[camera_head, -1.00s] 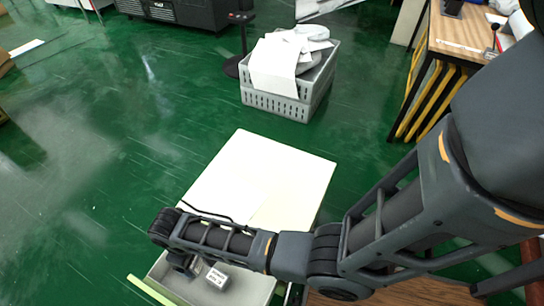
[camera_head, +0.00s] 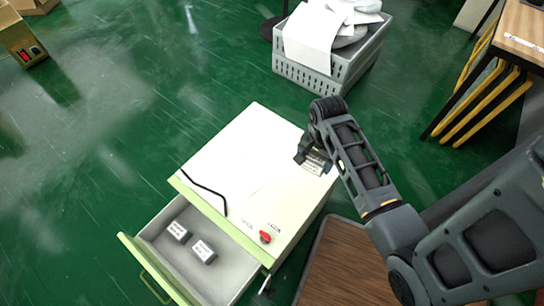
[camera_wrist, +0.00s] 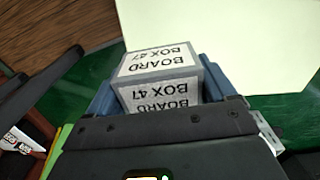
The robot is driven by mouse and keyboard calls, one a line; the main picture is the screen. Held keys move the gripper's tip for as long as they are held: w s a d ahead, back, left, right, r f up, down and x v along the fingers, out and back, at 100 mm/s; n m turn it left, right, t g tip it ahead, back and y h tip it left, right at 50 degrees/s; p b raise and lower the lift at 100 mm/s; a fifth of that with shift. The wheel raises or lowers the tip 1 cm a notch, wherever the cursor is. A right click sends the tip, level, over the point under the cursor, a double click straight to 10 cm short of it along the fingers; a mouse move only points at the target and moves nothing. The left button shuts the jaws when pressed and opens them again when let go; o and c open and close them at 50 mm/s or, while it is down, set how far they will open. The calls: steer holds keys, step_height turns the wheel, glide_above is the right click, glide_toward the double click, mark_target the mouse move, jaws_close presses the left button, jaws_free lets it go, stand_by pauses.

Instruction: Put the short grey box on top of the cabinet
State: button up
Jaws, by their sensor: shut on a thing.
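My gripper (camera_head: 312,158) is shut on a short grey box (camera_wrist: 160,63) with a white label reading "BOARD BOX 47", seen between the blue fingers in the wrist view. In the head view, the held box (camera_head: 316,167) is at the far right edge of the cabinet's pale top (camera_head: 240,150). The gap between the box and the top cannot be judged. The cabinet's top drawer (camera_head: 228,285) is pulled out. Two more grey labelled boxes lie in it, one on the left (camera_head: 178,232) and one on the right (camera_head: 203,251).
A black cable (camera_head: 205,190) and a red knob (camera_head: 265,237) are on the cabinet top's near side; most of it is clear. A grey crate (camera_head: 325,75) with white items stands behind. A wooden surface (camera_head: 345,265) is at the right and a desk (camera_head: 520,35) farther right.

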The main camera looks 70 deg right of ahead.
steer(key=shift+s+d+r+m, duration=0.2)
steer(key=shift+s+m, duration=0.3)
steer(key=shift+s, duration=0.2)
steer(key=shift+d, duration=0.1)
steer(key=w+f, duration=0.2)
steer(key=w, duration=0.1)
steer(key=w+d+f+b, duration=0.1)
steer(key=w+f, duration=0.1)
steer(key=w, duration=0.2)
steer(key=w+f+b, duration=0.1)
steer(key=w+f, duration=0.1)
steer(key=w, duration=0.2)
steer(key=shift+d+f, duration=0.35)
steer(key=shift+f, duration=0.15)
steer(key=shift+f+b, duration=0.35)
steer(key=shift+f, duration=1.55)
steer(key=shift+f, duration=0.1)
steer(key=o, duration=1)
steer(key=shift+c, duration=0.2)
